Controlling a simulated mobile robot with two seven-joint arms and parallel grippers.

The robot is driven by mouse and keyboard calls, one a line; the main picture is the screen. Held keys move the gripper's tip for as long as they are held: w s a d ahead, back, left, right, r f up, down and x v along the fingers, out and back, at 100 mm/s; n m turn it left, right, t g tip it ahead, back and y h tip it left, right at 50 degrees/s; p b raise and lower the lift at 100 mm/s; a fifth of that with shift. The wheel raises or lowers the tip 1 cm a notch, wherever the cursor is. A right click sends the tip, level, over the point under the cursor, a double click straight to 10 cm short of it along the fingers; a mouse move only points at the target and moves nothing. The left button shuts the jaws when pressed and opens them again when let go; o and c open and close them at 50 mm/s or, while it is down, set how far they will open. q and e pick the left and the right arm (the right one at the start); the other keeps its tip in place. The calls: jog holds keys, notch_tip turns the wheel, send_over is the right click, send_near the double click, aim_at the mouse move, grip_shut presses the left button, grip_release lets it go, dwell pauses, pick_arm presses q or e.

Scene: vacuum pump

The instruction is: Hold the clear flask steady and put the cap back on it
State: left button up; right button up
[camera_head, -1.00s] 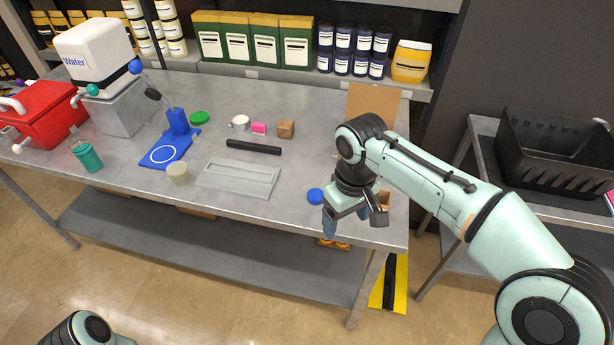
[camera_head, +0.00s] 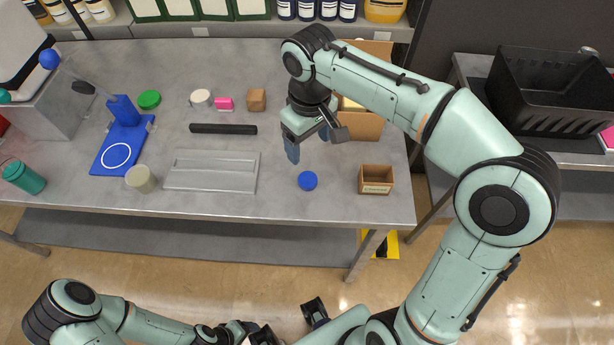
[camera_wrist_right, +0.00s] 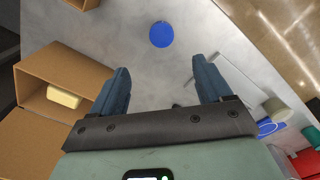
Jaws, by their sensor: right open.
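A round blue cap (camera_head: 307,180) lies flat on the grey table near its front edge, and it also shows in the right wrist view (camera_wrist_right: 162,34). My right gripper (camera_head: 310,145) is open and empty, just behind the cap and apart from it. In the right wrist view its two blue fingers (camera_wrist_right: 160,75) are spread with bare table between them. A teal container (camera_head: 24,178) with a pale upper part stands at the table's left; I cannot tell whether it is the clear flask. My left gripper (camera_head: 250,334) is low at the bottom edge, its fingers unclear.
A small open box (camera_head: 376,180) stands right of the cap. A larger carton (camera_head: 362,123) is behind it. A grey tray (camera_head: 212,171), a black bar (camera_head: 223,129), a cream jar (camera_head: 140,179), a green disc (camera_head: 149,99) and a blue stand (camera_head: 122,140) lie left.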

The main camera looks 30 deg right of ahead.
jog(key=b, duration=0.1)
send_over(309, 180)
jog(key=f, duration=0.8)
jog(key=shift+w, duration=0.3)
jog(key=f, duration=0.3)
jog(key=f+b, duration=0.1)
jog(key=f, duration=0.1)
jog(key=shift+s+f, duration=0.1)
jog(key=shift+s, duration=0.15)
jog(key=c, duration=1.2)
